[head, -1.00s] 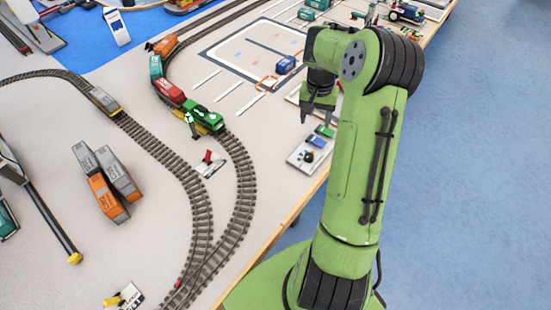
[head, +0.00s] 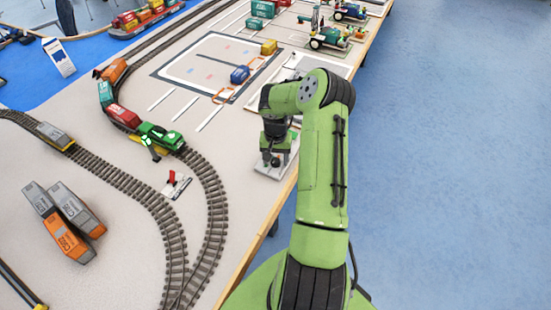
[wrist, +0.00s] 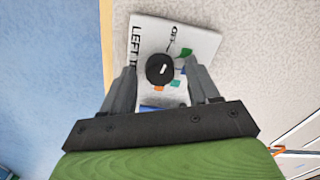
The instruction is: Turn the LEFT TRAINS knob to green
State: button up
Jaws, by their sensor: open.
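The LEFT TRAINS knob (wrist: 160,69) is a round black dial with a short white mark, on a light panel (wrist: 145,32). Only part of the label, "LEFT T", is readable. A green patch (wrist: 186,52) is at the knob's upper right; orange and teal patches are just below it. The white mark does not point at the green patch. My gripper (wrist: 160,66) is open, with one finger on each side of the knob in the wrist view. I cannot tell whether the fingers touch it. In the head view my gripper (head: 274,158) is low over the panel (head: 263,170) and hides the knob.
The table edge (head: 268,218) runs close beside the panel. Train tracks (head: 212,205), a green locomotive (head: 160,137) and a small plate with a red lever (head: 173,179) lie to the left.

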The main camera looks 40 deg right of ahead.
jog(key=c, duration=1)
jog(key=shift+c, duration=0.2)
jog(key=shift+m, duration=0.4)
jog(key=m, duration=0.3)
jog(key=shift+m+b, duration=0.3)
jog(key=shift+m, duration=1.7)
jog(key=o, duration=1)
